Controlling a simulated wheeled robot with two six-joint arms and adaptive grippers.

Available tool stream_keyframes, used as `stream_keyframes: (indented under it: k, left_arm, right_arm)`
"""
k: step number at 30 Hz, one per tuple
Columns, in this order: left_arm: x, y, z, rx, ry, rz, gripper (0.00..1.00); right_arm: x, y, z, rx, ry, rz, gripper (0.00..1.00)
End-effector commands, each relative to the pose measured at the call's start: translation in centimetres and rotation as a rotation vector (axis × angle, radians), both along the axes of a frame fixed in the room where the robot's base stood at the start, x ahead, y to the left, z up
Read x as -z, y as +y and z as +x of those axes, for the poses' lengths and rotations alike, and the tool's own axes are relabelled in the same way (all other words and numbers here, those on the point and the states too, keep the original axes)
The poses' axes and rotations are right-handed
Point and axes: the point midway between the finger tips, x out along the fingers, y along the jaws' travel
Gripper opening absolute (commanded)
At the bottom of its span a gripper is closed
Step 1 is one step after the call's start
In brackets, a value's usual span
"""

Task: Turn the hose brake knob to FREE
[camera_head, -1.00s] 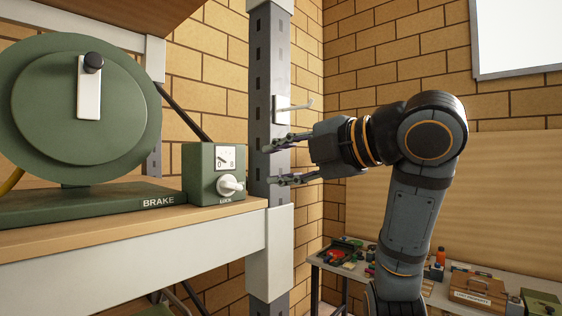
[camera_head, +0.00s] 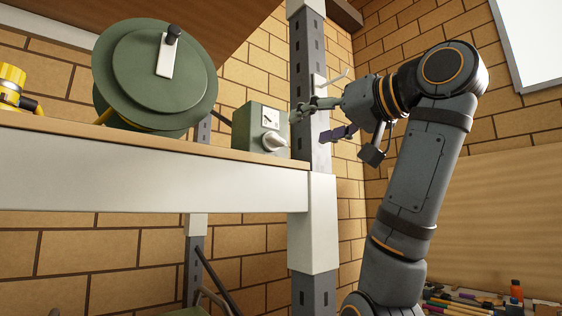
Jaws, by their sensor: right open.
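The hose brake knob (camera_head: 274,141) is a pale lever knob on the front of a small green box (camera_head: 240,130) with a dial (camera_head: 270,118) above it. The box stands on the wooden shelf beside the green hose reel (camera_head: 155,80). The knob's lettering is too small or hidden to read now. My right gripper (camera_head: 312,122) is open and empty, just right of the box, in front of the grey post. Its fingers point left towards the box, and I see no contact with the knob. My left gripper is out of view.
The grey slotted post (camera_head: 311,240) with a white bracket stands right of the box. A metal hook (camera_head: 334,78) sticks out of the post above my gripper. A yellow fitting (camera_head: 11,85) lies on the shelf at far left. A cluttered bench (camera_head: 480,300) is low at right.

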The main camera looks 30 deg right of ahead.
Motion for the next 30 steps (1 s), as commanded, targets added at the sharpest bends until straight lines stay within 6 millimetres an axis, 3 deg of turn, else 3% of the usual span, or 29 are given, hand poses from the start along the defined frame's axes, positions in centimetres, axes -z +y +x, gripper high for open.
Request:
stream_keyframes:
  k: [5, 12, 18, 30]
  left_arm:
    - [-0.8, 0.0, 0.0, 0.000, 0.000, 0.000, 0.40]
    - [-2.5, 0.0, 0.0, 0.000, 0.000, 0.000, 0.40]
    - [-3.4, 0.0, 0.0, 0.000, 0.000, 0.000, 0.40]
    - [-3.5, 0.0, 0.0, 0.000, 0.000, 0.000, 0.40]
  right_arm:
    - [-0.3, 0.1, 1.3, 0.000, 0.004, -0.002, 0.66]
    - [-0.4, 0.5, 6.4, 0.000, 0.004, -0.004, 0.66]
    - [-0.3, 0.7, 9.5, -0.001, 0.003, -0.004, 0.66]
    - [-0.1, 0.8, 10.5, 0.000, 0.000, -0.005, 0.65]
